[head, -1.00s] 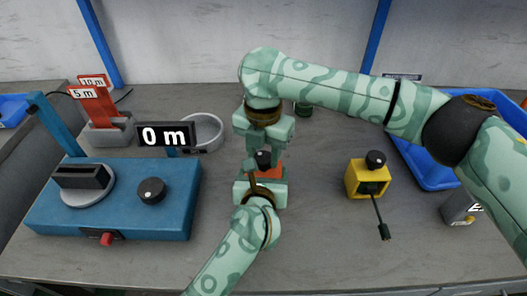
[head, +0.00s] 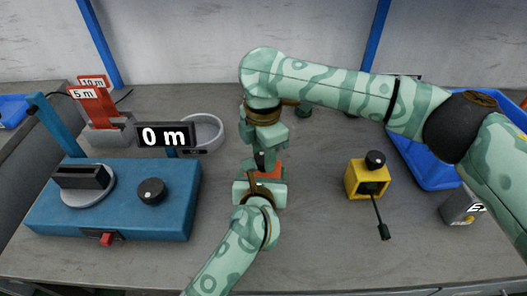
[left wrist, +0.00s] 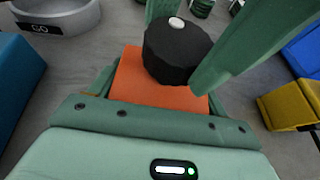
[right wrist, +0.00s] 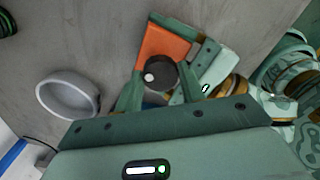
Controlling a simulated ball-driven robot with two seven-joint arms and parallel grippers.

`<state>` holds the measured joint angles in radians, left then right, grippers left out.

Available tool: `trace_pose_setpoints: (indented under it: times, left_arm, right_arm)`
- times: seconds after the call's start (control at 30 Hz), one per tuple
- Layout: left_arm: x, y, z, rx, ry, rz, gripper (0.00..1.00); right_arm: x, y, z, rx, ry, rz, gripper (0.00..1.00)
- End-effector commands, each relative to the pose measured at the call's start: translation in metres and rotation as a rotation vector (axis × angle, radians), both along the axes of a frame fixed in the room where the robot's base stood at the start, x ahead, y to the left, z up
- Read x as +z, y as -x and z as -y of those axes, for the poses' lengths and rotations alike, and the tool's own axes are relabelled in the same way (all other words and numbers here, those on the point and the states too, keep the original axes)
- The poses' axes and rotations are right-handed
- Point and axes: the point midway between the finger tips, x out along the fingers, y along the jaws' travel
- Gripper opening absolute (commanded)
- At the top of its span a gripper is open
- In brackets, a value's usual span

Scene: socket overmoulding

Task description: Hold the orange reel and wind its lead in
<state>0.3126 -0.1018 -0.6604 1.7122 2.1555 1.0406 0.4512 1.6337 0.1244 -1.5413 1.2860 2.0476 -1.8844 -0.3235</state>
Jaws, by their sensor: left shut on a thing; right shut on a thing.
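The orange reel (head: 271,170) stands on the table in front of me, mostly hidden between my grippers. It has a black knob on top, seen in the left wrist view (left wrist: 177,50) and right wrist view (right wrist: 160,74). My left gripper (head: 262,188) is shut on the reel's orange body (left wrist: 158,82) from the near side. My right gripper (head: 264,158) comes down from above and is shut on the black knob, one finger on each side. The reel's lead is hidden from these views.
A yellow reel (head: 366,180) with a black knob and a short black lead stands to the right. A blue machine (head: 120,215) with a "0 m" display (head: 166,135) is at left. A grey round bowl (head: 207,130) sits behind it. A blue bin (head: 432,170) is at right.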

Motion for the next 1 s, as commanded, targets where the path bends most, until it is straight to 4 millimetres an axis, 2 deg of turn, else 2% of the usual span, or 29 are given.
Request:
trace_pose_setpoints:
  times: [0.03, 0.97, 1.0]
  left_arm:
    - [-0.0045, 0.0028, 0.0025, -0.007, -0.002, -0.01, 0.55]
    - [-0.0062, 0.0042, 0.0045, -0.011, -0.001, -0.014, 0.55]
    - [-0.0063, 0.0042, 0.0045, -0.011, -0.001, -0.014, 0.55]
  right_arm:
    - [0.0018, -0.0006, -0.0022, -0.001, -0.007, 0.003, 0.16]
    - [0.0025, 0.0001, -0.0045, 0.002, -0.012, 0.003, 0.16]
    - [0.0025, 0.0002, -0.0046, 0.002, -0.013, 0.003, 0.47]
